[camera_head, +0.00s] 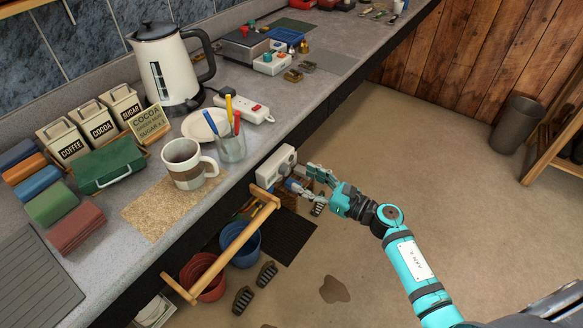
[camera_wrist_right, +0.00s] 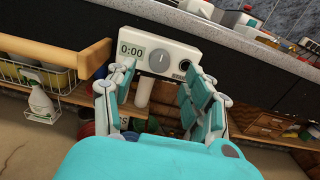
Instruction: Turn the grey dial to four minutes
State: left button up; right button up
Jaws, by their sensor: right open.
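The timer (camera_wrist_right: 163,58) is a white box on the counter's front edge, also in the head view (camera_head: 276,165). In the right wrist view its display (camera_wrist_right: 131,50) reads 0:00, and its grey dial (camera_wrist_right: 158,62) has a mark pointing about straight up. A dark round START button (camera_wrist_right: 186,66) sits right of the dial. My right gripper (camera_wrist_right: 160,100) is open, with its fingers spread in front of and below the timer; it seems empty. In the head view it is beside the timer (camera_head: 312,181). My left gripper is not in view.
A wooden rail (camera_head: 235,245) juts out below the counter, close to the timer. Blue (camera_head: 240,243) and red buckets (camera_head: 203,277) stand beneath. A glass with pens (camera_head: 231,147) and a mug (camera_head: 188,164) stand on the counter nearby. The floor at right is mostly clear.

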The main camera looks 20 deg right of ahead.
aim_at(288, 171)
jog(key=x, duration=0.5)
jog(key=shift+p, duration=0.35)
grip_shut()
